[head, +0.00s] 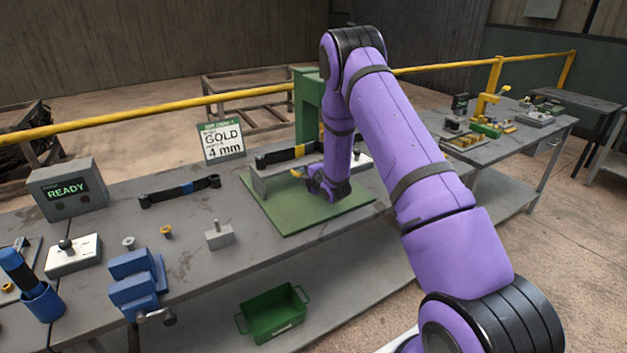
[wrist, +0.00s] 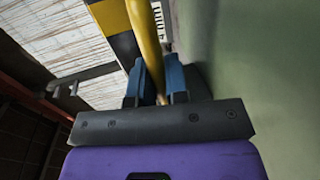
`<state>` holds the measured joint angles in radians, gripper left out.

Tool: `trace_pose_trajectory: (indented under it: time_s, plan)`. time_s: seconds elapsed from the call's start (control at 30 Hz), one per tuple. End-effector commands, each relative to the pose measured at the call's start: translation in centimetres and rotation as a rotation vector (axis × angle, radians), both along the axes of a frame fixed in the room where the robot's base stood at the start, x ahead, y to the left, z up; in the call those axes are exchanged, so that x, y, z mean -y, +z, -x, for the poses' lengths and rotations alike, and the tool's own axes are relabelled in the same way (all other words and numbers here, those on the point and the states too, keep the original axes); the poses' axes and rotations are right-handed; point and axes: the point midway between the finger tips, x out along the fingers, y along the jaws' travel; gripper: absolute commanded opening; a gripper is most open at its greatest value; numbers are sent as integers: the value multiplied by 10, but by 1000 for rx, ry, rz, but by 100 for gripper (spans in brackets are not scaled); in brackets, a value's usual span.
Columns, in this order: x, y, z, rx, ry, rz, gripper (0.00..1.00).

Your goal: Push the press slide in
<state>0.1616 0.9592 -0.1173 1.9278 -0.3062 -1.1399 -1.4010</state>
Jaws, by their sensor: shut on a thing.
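The green press (head: 308,105) stands at the back of its green base plate (head: 290,222) on the bench. Striped yellow and black also shows in the wrist view (wrist: 113,18). My gripper (head: 303,174) is low over the plate, beside the grey block. In the wrist view its blue fingers (wrist: 157,85) are shut on a yellow bar (wrist: 147,40). My arm hides part of the press and how far in the slide sits.
A READY box (head: 68,188), a blue vise (head: 137,283), a dark link (head: 180,190) and a small grey block (head: 219,236) are to the left. A green bin (head: 271,314) sits below.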

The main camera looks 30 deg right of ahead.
Motion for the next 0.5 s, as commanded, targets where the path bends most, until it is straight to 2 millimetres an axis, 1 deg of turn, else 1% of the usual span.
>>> trace_pose_trajectory:
  time_s: [0.03, 0.2, 0.5]
  plan:
    - [0, 0, -4, 2, 0, 1, 0]
    - [0, 0, -10, 0, -1, 1, 0]
    - [0, 1, -12, 3, -1, 0, 0]
